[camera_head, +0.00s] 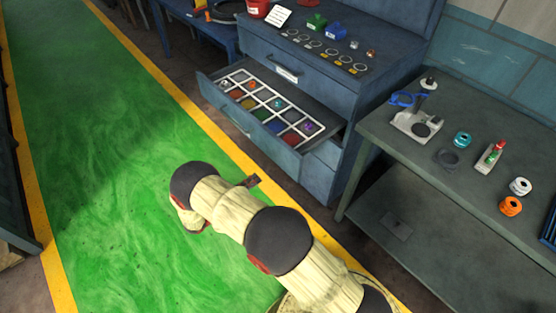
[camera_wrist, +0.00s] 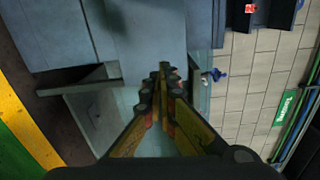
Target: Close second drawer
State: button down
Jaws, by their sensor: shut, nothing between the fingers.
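The open drawer (camera_head: 248,126) sticks out of the blue cabinet (camera_head: 335,180), just below a closed upper drawer (camera_head: 310,86) with a white label. It holds a white divider grid with coloured compartments and small items. My gripper (camera_wrist: 162,70) is shut and empty in the wrist view, its fingertips together in front of blue-grey cabinet surfaces. I cannot tell whether it touches them. In the head view my arm lies in front of the drawer, apart from it in the picture, and mostly hides the gripper.
A grey workbench (camera_head: 440,175) stands right of the cabinet, bearing several spools and small tools. Rings, green pieces and a red container (camera_head: 258,8) sit on the cabinet top. The green floor strip (camera_head: 110,140) at left is clear.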

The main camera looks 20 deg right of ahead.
aim_at(286, 158)
jog(key=shift+n, duration=0.4)
jog(key=b+x, duration=0.4)
jog(key=x, duration=1)
jog(key=shift+d, duration=0.1)
